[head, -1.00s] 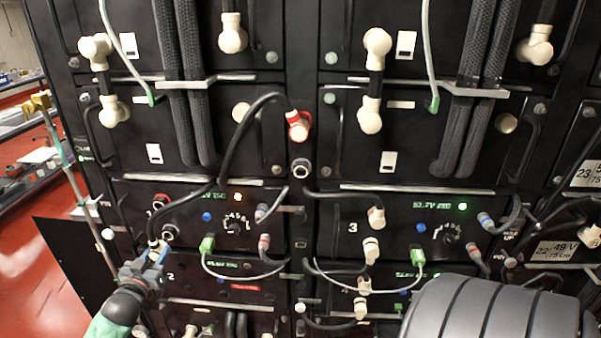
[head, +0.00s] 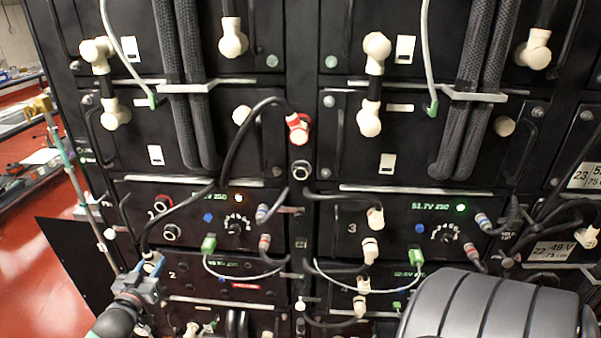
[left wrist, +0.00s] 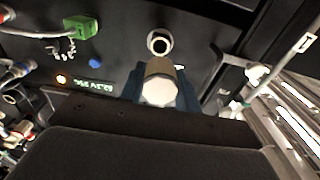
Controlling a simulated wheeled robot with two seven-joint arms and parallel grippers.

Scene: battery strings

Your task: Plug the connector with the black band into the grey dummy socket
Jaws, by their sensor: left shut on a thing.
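My left gripper (head: 148,274) is shut on a pale connector (head: 153,260) at the lower left, in front of the rack. Its black cable loops up to a red-banded connector (head: 298,130) seated on the centre post. In the left wrist view the connector (left wrist: 159,88) sits between my blue jaws, with a white end and a brownish collar; a black band cannot be made out clearly. An empty ringed socket (left wrist: 159,42) lies beyond it, apart from it. The grey dummy socket (head: 300,170) is empty, below the red-banded connector. My right gripper is not in view.
A green plug (head: 208,244) and thin cables are nearby. My dark arm link covers the lower right.

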